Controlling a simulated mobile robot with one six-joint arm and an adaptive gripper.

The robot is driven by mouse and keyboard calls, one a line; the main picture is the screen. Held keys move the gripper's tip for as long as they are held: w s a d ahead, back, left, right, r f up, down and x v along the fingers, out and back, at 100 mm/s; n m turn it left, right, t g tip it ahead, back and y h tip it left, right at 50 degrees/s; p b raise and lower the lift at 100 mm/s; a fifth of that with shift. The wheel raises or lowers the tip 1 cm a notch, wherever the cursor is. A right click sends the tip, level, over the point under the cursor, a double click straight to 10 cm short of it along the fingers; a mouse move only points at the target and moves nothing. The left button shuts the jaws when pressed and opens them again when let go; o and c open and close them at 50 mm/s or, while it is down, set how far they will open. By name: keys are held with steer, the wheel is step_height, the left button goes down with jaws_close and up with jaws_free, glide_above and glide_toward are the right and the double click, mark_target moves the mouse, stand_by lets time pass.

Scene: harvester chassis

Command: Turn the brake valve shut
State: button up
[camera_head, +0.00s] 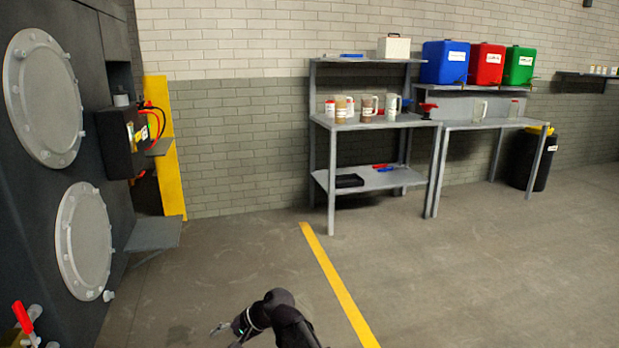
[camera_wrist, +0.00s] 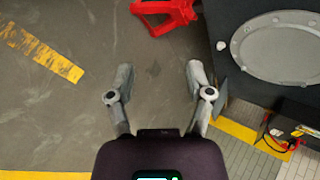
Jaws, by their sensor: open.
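A red lever handle (camera_head: 22,318) stands tilted at the lower left of the head view, beside brassy fittings at the chassis's lower edge. The picture edge cuts off the valve below it. My gripper (camera_head: 224,328) is at the bottom of the head view, to the right of the lever and well apart from it. In the wrist view my gripper (camera_wrist: 160,76) is open, with nothing between its fingers. A red part (camera_wrist: 166,14) shows beyond the fingertips at the top edge, partly cut off; I cannot tell whether it is the same lever.
The dark chassis (camera_head: 25,205) fills the left, with round bolted covers (camera_head: 84,242) and a battery-like box (camera_head: 122,140). A grey step (camera_head: 153,234) juts out. Shelving (camera_head: 370,180) stands along the back wall.

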steer(key=s+d+f+n+h+b, duration=0.1)
steer(key=s+d+f+h, duration=0.15)
steer(key=d, duration=1.05)
steer(key=s+d+f+h, duration=0.1)
steer(key=d+f+h, duration=0.3)
steer(key=d, duration=0.9)
steer(key=s+d+f+n+h+b, duration=0.1)
steer(key=d+f+h, duration=0.25)
steer(key=d, duration=0.95)
step_height(320, 180, up, 39)
steer(key=p, duration=3.8)
steer(key=shift+t, duration=0.3)
